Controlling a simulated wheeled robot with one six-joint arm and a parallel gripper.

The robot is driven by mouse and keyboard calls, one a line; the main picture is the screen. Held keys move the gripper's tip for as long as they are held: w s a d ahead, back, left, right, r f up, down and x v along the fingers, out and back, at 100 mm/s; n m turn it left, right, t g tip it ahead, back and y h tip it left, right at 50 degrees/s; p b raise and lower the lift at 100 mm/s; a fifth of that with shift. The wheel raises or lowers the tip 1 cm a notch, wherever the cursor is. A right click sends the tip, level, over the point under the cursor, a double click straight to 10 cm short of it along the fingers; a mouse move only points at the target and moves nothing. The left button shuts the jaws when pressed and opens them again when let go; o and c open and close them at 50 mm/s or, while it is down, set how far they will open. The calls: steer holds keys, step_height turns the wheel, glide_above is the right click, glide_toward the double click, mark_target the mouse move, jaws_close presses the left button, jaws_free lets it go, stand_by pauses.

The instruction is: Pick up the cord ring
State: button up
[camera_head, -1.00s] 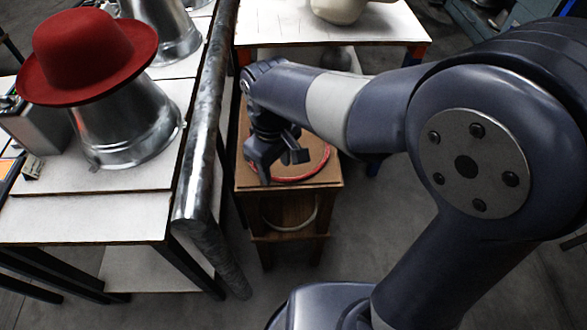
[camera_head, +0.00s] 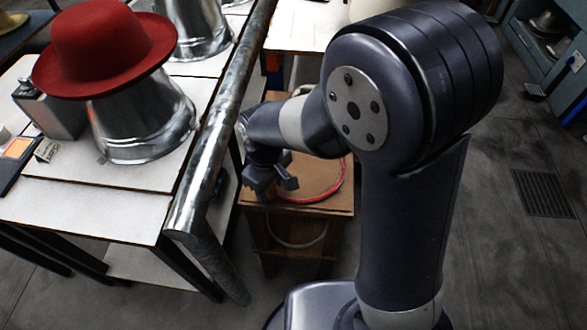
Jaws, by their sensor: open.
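The cord ring (camera_head: 341,184) is a thin red loop lying flat on top of a small wooden stand (camera_head: 283,209). Its right and front edges show; the rest is hidden behind my arm and gripper. My gripper (camera_head: 269,192) is open and empty, pointing down over the left side of the stand top, left of most of the visible red loop. I cannot tell how far its fingertips are above the surface.
A metal pipe (camera_head: 211,134) runs along the edge of the white bench (camera_head: 97,211), close to the left of my gripper. A red hat (camera_head: 105,45) sits on a metal hat form (camera_head: 142,120) there. A pale hoop (camera_head: 296,243) hangs under the stand top. Open floor lies to the right.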

steer(key=shift+f, duration=0.15)
jaws_close()
stand_by(0.4)
